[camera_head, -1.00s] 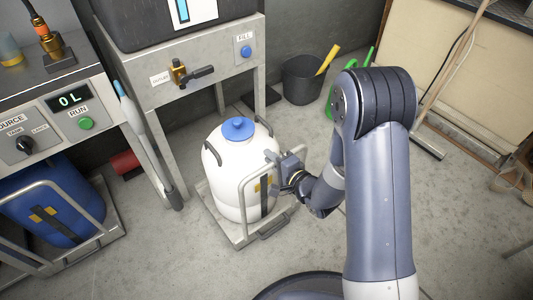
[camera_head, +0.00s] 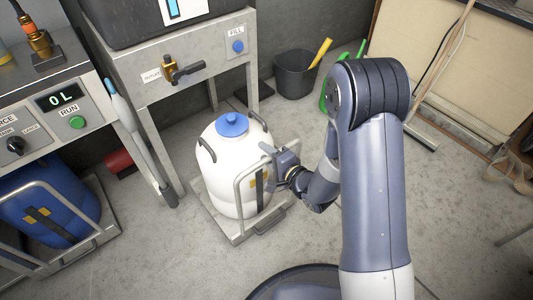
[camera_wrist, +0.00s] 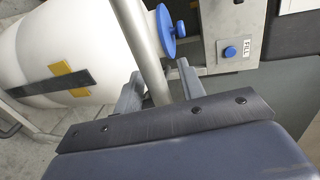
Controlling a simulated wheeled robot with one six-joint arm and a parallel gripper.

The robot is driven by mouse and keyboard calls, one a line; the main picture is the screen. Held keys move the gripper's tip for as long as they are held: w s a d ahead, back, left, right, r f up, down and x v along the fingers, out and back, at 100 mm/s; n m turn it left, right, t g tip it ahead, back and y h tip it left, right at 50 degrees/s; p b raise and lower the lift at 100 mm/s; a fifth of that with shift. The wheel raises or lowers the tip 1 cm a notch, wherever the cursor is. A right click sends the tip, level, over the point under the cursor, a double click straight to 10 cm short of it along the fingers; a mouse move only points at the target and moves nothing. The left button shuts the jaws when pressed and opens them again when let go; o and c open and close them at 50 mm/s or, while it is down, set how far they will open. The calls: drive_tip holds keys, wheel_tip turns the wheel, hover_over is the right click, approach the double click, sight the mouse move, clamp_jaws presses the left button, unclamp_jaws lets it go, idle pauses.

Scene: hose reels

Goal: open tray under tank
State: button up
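The tray (camera_head: 236,238) is a low metal platform with an upright tubular rail (camera_head: 239,196). It stands on the floor, largely out in front of the tank's metal stand (camera_head: 184,96). A white jug (camera_head: 220,160) with a blue cap sits on it. The dark tank (camera_head: 145,22) is on top of the stand, cut off by the frame. My gripper (camera_head: 272,160) is at the rail's right upright. In the wrist view the rail (camera_wrist: 146,50) passes between the fingers of my gripper (camera_wrist: 158,80), with a gap at the right finger, so it looks open around the rail.
A blue container (camera_head: 45,208) stands behind its own rail under the counter (camera_head: 45,125) at left. A blue-grey pole (camera_head: 140,140) leans by the stand's left leg. A dark bucket (camera_head: 295,75) and a broom (camera_head: 425,130) are behind my arm. Floor in front is clear.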

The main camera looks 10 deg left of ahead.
drive_tip(key=p+v, duration=0.2)
drive_tip(key=v, duration=0.8)
drive_tip(key=shift+s, duration=0.2)
drive_tip(key=shift+d+r, duration=0.1)
drive_tip(key=b+x, duration=0.2)
drive_tip(key=x, duration=0.9)
drive_tip(key=shift+w+a, duration=0.2)
drive_tip(key=shift+w, duration=0.1)
drive_tip(key=p+v, duration=0.2)
drive_tip(key=v, duration=1)
drive_tip(key=b+x, duration=0.2)
drive_tip(key=x, duration=1.2)
